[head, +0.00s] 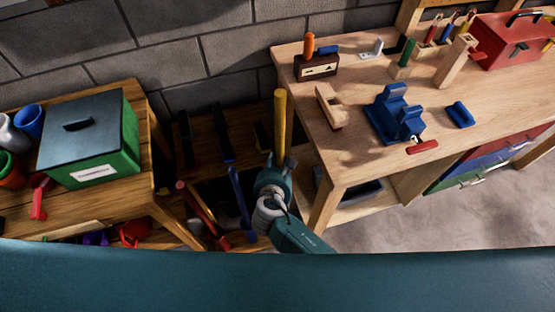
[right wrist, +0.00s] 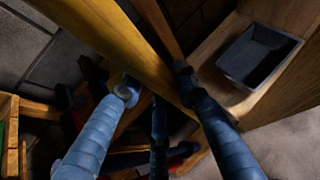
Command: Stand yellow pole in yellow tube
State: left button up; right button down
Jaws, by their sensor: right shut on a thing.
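The yellow pole (head: 280,118) stands nearly upright in the head view, in the gap between the two wooden tables. My right gripper (head: 277,172) is shut on its lower part. In the right wrist view the yellow pole (right wrist: 118,45) runs from the upper left to the middle, between the gripper's blue-grey fingers (right wrist: 158,95). The pole's lower end is hidden by the gripper. I cannot make out a yellow tube in either view. My left gripper is not in view.
A dark rack (head: 205,125) stands in the gap, with a red bar (head: 202,214) and a blue bar (head: 240,203) before it. The workbench (head: 345,160) is close on the right, the left table (head: 150,170) on the left. A grey tray (right wrist: 258,55) sits on the workbench's lower shelf.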

notch_tip(320, 180, down, 15)
jog(key=b, duration=1.1)
jog(key=shift+r, duration=0.15)
dwell(0.4)
